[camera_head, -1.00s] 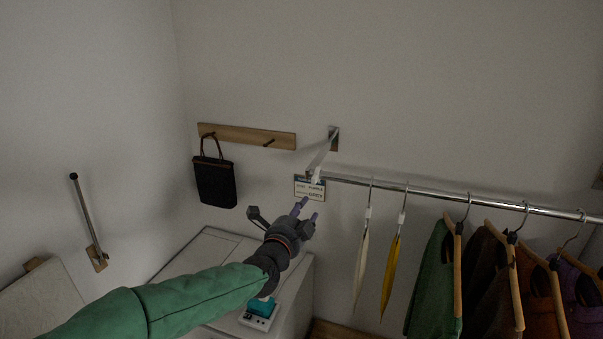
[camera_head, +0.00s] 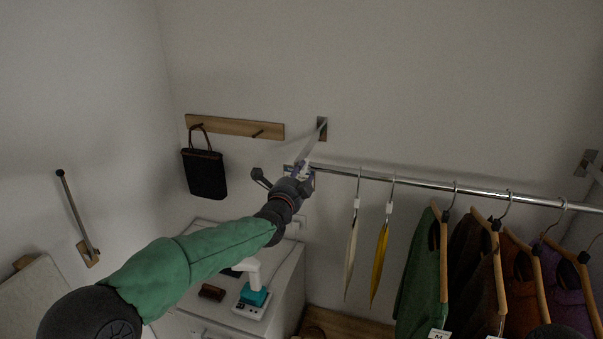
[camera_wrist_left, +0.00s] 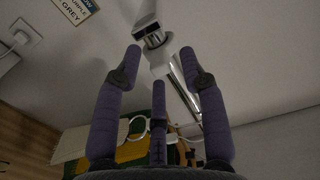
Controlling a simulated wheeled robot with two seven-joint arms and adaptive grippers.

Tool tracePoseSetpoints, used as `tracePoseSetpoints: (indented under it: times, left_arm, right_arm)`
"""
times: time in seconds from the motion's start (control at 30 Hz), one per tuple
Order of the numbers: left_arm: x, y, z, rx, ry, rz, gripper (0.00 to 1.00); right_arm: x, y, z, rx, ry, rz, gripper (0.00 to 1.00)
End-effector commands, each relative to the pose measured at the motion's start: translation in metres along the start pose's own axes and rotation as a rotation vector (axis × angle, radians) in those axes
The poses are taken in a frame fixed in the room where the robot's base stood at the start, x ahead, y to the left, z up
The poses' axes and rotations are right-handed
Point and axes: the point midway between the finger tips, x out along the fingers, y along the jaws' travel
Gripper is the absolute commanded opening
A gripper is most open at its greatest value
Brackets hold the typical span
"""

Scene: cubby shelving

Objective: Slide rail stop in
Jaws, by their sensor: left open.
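The chrome rail (camera_head: 420,185) runs rightward from a white bracket on a wall plate (camera_head: 323,128). In the left wrist view the rail (camera_wrist_left: 187,98) passes between the open purple fingers of my gripper (camera_wrist_left: 161,63). A pale collar (camera_wrist_left: 162,66), which looks like the rail stop, sits around the rail between the fingertips. I cannot tell whether any finger touches the collar.
White and yellow hanging pieces (camera_head: 380,262) hang just right of my gripper, then several clothes on hangers (camera_head: 423,272). A peg board (camera_head: 235,126) with a black bag (camera_head: 205,174) is at left. A white cabinet (camera_head: 286,278) stands below.

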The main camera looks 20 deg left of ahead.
Motion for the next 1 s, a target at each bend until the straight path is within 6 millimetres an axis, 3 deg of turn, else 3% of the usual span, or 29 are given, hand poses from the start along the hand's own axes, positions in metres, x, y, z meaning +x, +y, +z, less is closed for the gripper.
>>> tracePoseSetpoints:
  times: [0.47, 0.6, 0.63, 0.87, 1.0]
  left_arm:
    - [0.010, 0.000, 0.000, -0.001, 0.000, 0.000, 0.41]
    - [0.010, 0.000, 0.000, -0.001, 0.000, 0.000, 0.04]
    - [0.010, 0.000, 0.000, -0.001, 0.000, 0.000, 0.00]
    - [0.010, 0.000, -0.001, -0.001, 0.000, 0.001, 0.00]
    - [0.011, -0.001, -0.013, -0.002, 0.004, 0.003, 0.00]
  right_arm:
    - [-0.001, -0.001, 0.000, 0.000, 0.000, 0.000, 0.51]
    - [-0.001, -0.001, 0.000, 0.000, 0.000, 0.000, 0.51]
    - [-0.001, -0.001, 0.000, 0.000, 0.000, 0.000, 0.51]
    - [-0.003, -0.001, 0.000, 0.000, 0.000, 0.000, 0.51]
    - [-0.013, -0.005, 0.001, 0.000, 0.000, 0.000, 0.51]
